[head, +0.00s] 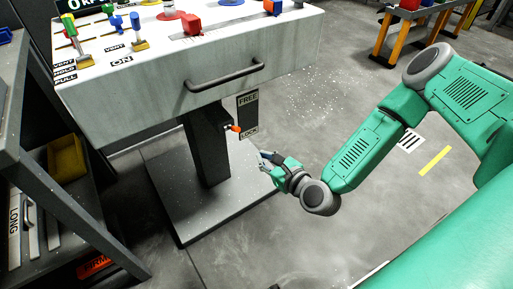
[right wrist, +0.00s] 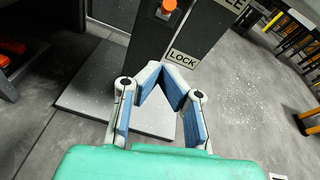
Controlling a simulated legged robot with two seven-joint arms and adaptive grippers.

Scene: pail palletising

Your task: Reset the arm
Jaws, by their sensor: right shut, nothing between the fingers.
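My right arm (head: 355,160) is green with grey joints and reaches in from the right in the head view. Its gripper (head: 264,160) is low, beside the pedestal of a white control table. In the right wrist view the gripper (right wrist: 158,68) has its fingertips together, with nothing between them. Just beyond it is the dark pedestal column (right wrist: 160,45) with an orange-tipped lever (right wrist: 166,8) and a LOCK label (right wrist: 182,59). In the head view the orange tip (head: 236,128) is above and left of the gripper, apart from it. My left gripper is not in view.
The control table (head: 290,55) has a front handle (head: 225,77) and several coloured levers on top. Its base plate (head: 185,215) lies on the floor. A dark shelf with a yellow bin (head: 66,158) stands at the left. An orange-legged table (head: 385,35) stands at the back right.

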